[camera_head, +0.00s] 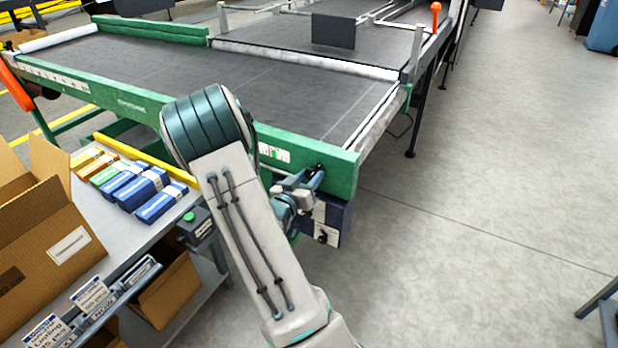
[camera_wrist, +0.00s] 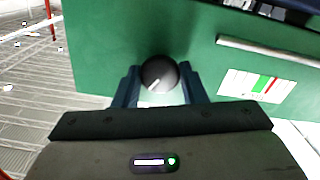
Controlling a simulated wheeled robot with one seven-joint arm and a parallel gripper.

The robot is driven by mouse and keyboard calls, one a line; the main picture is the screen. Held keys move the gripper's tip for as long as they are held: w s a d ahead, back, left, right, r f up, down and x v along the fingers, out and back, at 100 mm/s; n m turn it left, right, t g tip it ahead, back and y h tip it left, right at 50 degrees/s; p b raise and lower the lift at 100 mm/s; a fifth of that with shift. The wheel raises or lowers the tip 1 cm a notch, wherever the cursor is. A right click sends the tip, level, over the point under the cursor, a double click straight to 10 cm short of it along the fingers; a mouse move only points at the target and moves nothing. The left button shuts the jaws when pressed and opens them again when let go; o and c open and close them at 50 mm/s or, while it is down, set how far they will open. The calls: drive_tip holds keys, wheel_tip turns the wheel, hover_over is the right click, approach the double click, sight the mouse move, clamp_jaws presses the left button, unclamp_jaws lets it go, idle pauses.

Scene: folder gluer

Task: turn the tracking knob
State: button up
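The tracking knob (camera_wrist: 160,73) is a round black knob on the green side rail of the conveyor. A short white mark on its face points to the lower left in the wrist view. My gripper (camera_wrist: 160,80) has one dark blue finger on each side of the knob, and no clear gap shows between fingers and knob. It appears shut on the knob. In the head view my gripper (camera_head: 302,187) is at the near right end of the green rail (camera_head: 335,165), where my arm hides part of the rail.
A label with green and red bands (camera_wrist: 256,86) and a slim metal bar (camera_wrist: 265,50) are right of the knob. A dark blue box (camera_head: 335,218) hangs below the rail. A bench with blue packs (camera_head: 142,188) and a carton (camera_head: 45,250) is left.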

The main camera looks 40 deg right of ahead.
drive_tip(key=shift+f+m+b, duration=0.1)
drive_tip(key=shift+m+b, duration=0.2)
drive_tip(key=shift+b, duration=0.25)
drive_tip(key=shift+f+b, duration=0.1)
drive_tip(key=shift+b, duration=0.25)
drive_tip(key=m+b, duration=0.2)
drive_tip(key=shift+b, duration=0.3)
drive_tip(key=m+b, duration=0.2)
drive_tip(key=b, duration=0.1)
drive_tip(key=shift+m, duration=0.4)
drive_tip(key=o, duration=1)
drive_tip(key=shift+r, duration=0.2)
drive_tip(key=p+v, duration=0.1)
drive_tip(key=v, duration=1.2)
drive_tip(key=shift+s+a, duration=0.15)
drive_tip(key=shift+a, duration=0.25)
